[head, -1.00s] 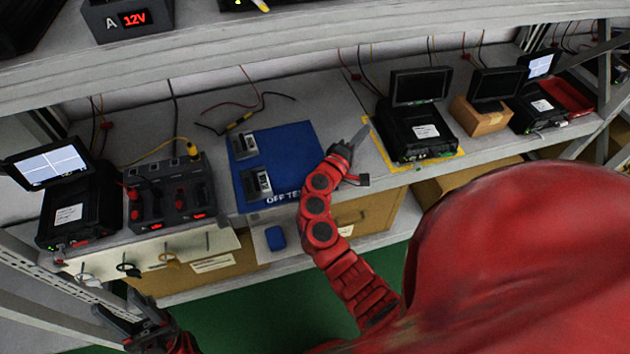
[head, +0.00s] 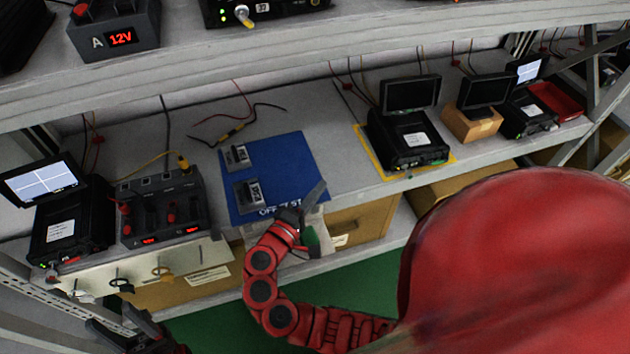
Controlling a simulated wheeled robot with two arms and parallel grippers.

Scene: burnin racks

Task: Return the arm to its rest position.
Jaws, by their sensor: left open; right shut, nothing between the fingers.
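My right gripper (head: 310,205) is at the front edge of the blue mat (head: 288,160), at the end of the red arm. Its dark fingers are together with nothing between them, and it hides part of the mat's lettering. Two small grey modules, one at the back (head: 237,157) and one nearer the front (head: 248,194), lie on the left part of the mat, apart from the gripper. My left gripper (head: 115,330) is at the bottom left, below the shelf front, with its fingers apart and empty.
A black unit with a lit screen (head: 42,180) and a dock with red levers (head: 160,207) stand left of the mat. A black unit (head: 408,138) on a yellow-marked square and a cardboard box (head: 470,125) stand right. An upper shelf (head: 330,50) overhangs the back. Green floor lies below.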

